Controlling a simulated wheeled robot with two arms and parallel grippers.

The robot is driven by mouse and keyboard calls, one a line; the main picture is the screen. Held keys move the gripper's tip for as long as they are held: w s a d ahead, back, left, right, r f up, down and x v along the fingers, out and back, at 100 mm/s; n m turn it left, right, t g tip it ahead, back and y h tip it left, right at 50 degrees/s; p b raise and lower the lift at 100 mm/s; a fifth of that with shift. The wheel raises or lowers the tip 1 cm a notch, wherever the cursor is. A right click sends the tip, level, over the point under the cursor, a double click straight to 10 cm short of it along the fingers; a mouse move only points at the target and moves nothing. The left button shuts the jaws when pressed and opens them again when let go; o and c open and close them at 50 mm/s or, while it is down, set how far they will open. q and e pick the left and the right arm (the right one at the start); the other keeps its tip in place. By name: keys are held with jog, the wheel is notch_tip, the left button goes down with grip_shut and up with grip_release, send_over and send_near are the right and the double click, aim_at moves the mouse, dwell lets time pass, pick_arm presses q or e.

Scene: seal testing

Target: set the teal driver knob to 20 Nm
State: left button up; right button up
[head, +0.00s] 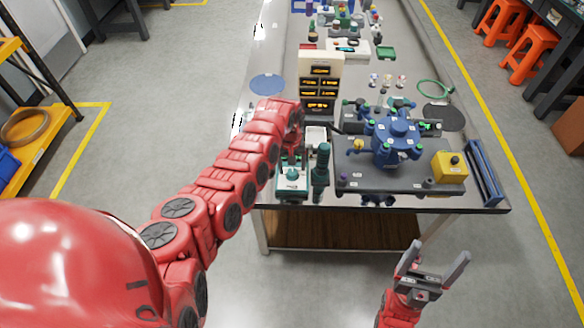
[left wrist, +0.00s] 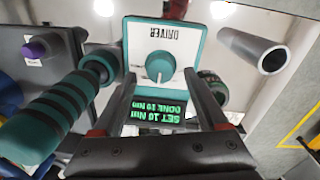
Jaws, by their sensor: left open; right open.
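The driver unit (head: 292,180) is a white and teal box at the front left of the bench. In the left wrist view, its white face (left wrist: 138,36) appears upside down, with a round teal knob (left wrist: 160,67) bearing a pale pointer mark. In the head view, my left arm partly hides this gripper. My right gripper (head: 438,252) is open and empty, in front of the bench.
A teal-gripped tool (head: 320,168) stands beside the driver unit, and its ribbed handle (left wrist: 48,118) is close by in the left wrist view. A blue valve assembly (head: 396,138) and a yellow box (head: 450,167) lie to the right. A labelled bin rack (head: 320,62) stands behind.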

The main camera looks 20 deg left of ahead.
pick_arm(q)
jog(key=shift+f, duration=0.7)
grip_shut()
